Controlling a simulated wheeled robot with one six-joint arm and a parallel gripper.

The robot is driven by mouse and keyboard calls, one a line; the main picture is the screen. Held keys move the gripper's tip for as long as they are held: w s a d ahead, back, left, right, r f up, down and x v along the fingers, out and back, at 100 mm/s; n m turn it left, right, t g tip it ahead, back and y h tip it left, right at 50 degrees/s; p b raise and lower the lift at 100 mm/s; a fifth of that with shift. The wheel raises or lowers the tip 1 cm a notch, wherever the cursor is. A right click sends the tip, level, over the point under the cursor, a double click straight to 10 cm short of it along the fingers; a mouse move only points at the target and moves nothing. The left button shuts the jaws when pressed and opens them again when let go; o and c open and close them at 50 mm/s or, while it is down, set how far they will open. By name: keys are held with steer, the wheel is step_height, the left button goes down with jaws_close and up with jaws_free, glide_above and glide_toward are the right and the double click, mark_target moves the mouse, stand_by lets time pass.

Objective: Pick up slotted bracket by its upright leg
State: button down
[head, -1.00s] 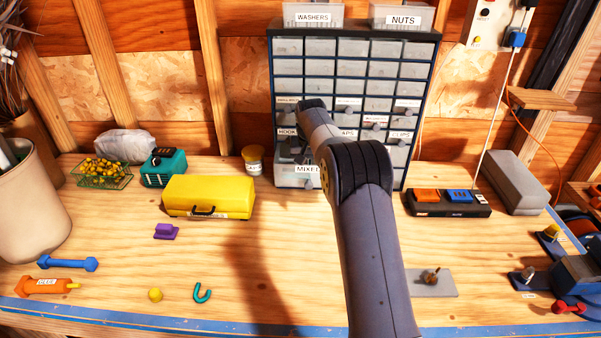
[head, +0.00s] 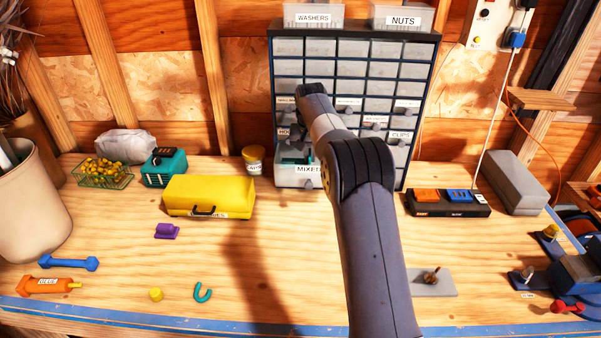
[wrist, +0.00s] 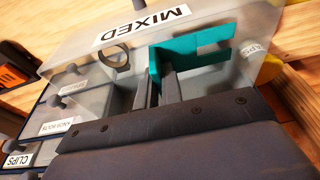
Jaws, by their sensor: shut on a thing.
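The slotted bracket (wrist: 208,36) is teal, with a plate at an angle to a short leg and a gap between its arms. In the wrist view it shows over the open, see-through MIXED drawer (wrist: 95,58). My gripper (wrist: 160,82) is shut on the bracket's leg. The bracket's lower end is hard to make out, so I cannot tell whether it touches the drawer. In the head view a bit of the teal bracket (head: 292,160) shows above the MIXED drawer (head: 293,180); my arm hides much of the drawer.
A dark ring (wrist: 115,59) lies in the drawer beside the bracket. The drawer cabinet (head: 272,100) stands close behind. A yellow-lidded jar (head: 253,160) and a yellow box (head: 209,194) stand to the left.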

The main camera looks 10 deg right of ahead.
steer(key=shift+w+r, duration=0.15)
steer(key=shift+r, duration=2.25)
